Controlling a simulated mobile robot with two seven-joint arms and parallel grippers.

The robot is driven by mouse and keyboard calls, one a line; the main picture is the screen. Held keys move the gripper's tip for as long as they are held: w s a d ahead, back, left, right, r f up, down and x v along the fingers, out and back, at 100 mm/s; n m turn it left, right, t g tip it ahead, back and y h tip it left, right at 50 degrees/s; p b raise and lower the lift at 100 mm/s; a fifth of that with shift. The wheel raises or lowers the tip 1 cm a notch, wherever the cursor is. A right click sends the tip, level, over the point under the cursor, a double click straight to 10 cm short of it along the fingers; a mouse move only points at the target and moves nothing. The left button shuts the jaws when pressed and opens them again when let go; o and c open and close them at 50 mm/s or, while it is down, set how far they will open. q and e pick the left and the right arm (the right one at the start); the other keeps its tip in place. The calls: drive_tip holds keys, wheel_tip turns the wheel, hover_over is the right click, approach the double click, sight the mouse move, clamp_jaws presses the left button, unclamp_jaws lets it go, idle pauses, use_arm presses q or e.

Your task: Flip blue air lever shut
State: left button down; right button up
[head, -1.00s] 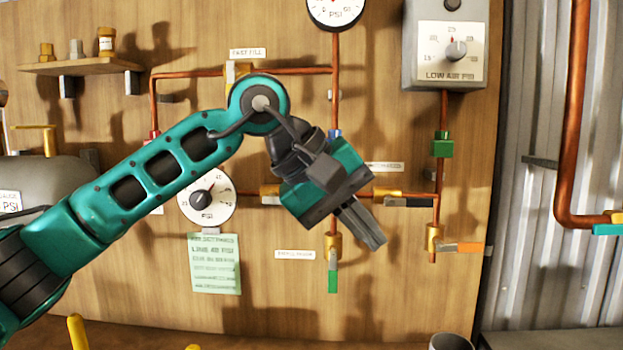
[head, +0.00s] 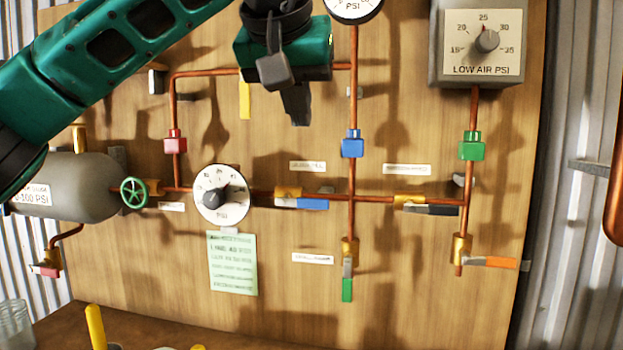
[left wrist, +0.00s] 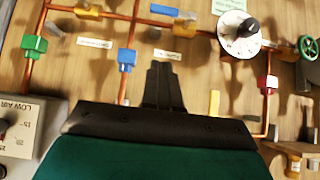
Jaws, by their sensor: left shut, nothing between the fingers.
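The blue lever (head: 312,203) is on a brass valve (head: 288,193) in the horizontal copper pipe, right of the round white dial. Its handle points right and lies along the pipe. It also shows at the top of the left wrist view (left wrist: 165,10). My left gripper (head: 298,112) is shut and empty, pointing down above the lever and clear of it. Its closed fingers also show in the left wrist view (left wrist: 163,72). My right gripper is not in view.
A black lever (head: 440,210), a green lever (head: 347,289), an orange lever (head: 500,262) and a yellow lever (head: 244,100) surround it. A blue pipe block (head: 352,144) and dial gauge (head: 221,195) are close by. The panel below the blue lever is mostly clear.

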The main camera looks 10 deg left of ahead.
use_arm(q)
hover_over(305, 202)
drive_tip(key=s+d, duration=0.1)
drive_tip(key=s, duration=0.1)
wheel_tip(305, 202, down, 7)
drive_tip(key=f, duration=0.2)
drive_tip(key=f+b, duration=0.1)
drive_tip(key=f, duration=0.1)
drive_tip(key=shift+w+d, duration=0.2)
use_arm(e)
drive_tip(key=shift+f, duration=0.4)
use_arm(q)
drive_tip(key=shift+d+f+y, duration=0.1)
drive_tip(key=shift+f+y, duration=0.1)
drive_tip(key=shift+y, duration=0.1)
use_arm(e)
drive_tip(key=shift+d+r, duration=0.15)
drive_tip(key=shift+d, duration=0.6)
